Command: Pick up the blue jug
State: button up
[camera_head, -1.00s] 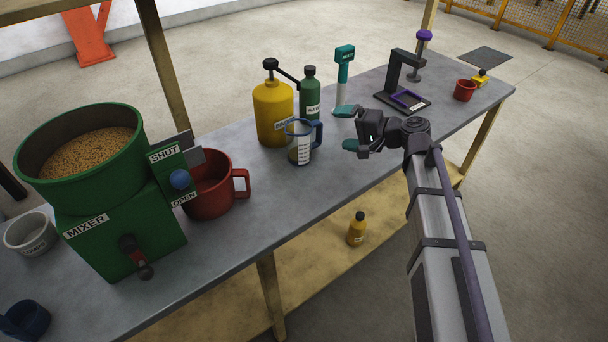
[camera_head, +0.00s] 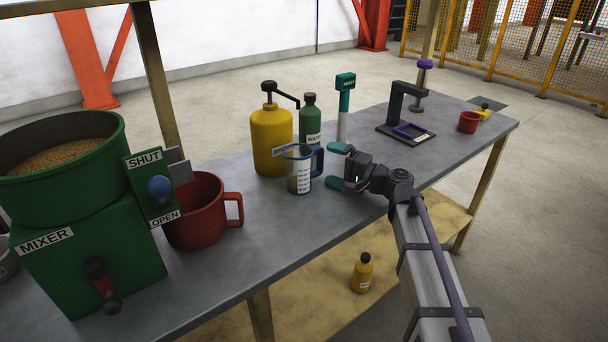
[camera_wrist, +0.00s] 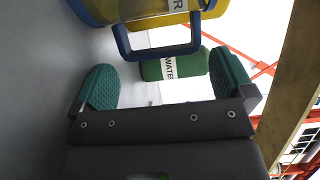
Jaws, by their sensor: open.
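The blue jug (camera_head: 299,172) is a clear measuring jug with a blue rim, a blue handle and a white scale label. It stands upright on the grey bench in front of the yellow pump bottle. Its blue handle (camera_head: 318,160) points right, towards my gripper. My gripper (camera_head: 334,165) is open, with its teal fingers pointing left at the handle. In the wrist view the handle (camera_wrist: 157,54) lies just beyond and between the fingertips (camera_wrist: 165,82), apart from both. Only the handle side of the jug shows there.
The yellow pump bottle (camera_head: 271,142) and green water bottle (camera_head: 311,120) stand close behind the jug. A red mug (camera_head: 196,225) and the green mixer (camera_head: 85,260) are to the left. A teal-topped tool (camera_head: 345,105) and black press (camera_head: 395,112) stand behind and right of my gripper.

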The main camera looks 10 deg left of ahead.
aim_at(323, 160)
jog(key=x, duration=0.6)
jog(key=shift+d, duration=0.1)
jog(key=c, duration=0.8)
jog(key=shift+r, duration=0.2)
notch_tip(323, 160, up, 10)
jog(key=p, duration=1)
jog(key=shift+f, duration=0.2)
